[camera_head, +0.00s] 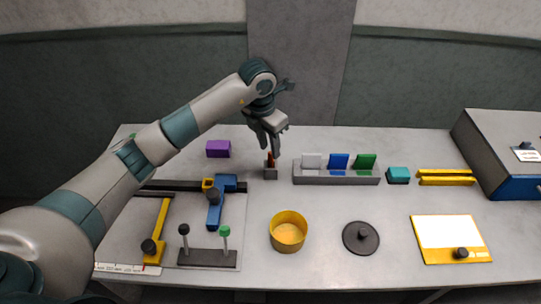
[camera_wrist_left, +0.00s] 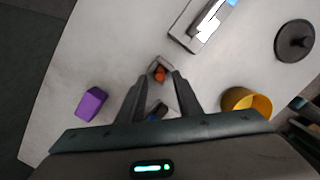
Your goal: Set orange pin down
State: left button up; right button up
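The orange pin (camera_head: 270,159) stands in a small grey block (camera_head: 270,174) near the middle of the table. In the left wrist view the pin (camera_wrist_left: 160,74) shows orange against its grey block (camera_wrist_left: 157,63), between the fingertips with space on both sides. My left gripper (camera_head: 272,152) points down around the pin's upper part. Its fingers (camera_wrist_left: 161,78) are apart and do not appear to touch the pin. The fingers partly hide the pin in the head view. My right gripper is not in view.
A grey rack (camera_head: 335,179) with white, blue and green plates stands to the right. A purple block (camera_head: 218,149) lies to the left. A yellow bowl (camera_head: 287,231) and dark lid (camera_head: 361,238) are in front. A lever fixture (camera_head: 208,258) is at front left.

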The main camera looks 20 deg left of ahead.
pick_arm(q)
notch_tip(320, 180, up, 8)
jog(key=s+b, duration=0.1)
jog(key=b, duration=0.1)
jog(key=shift+a+f, duration=0.25)
jog(key=shift+a, duration=0.05)
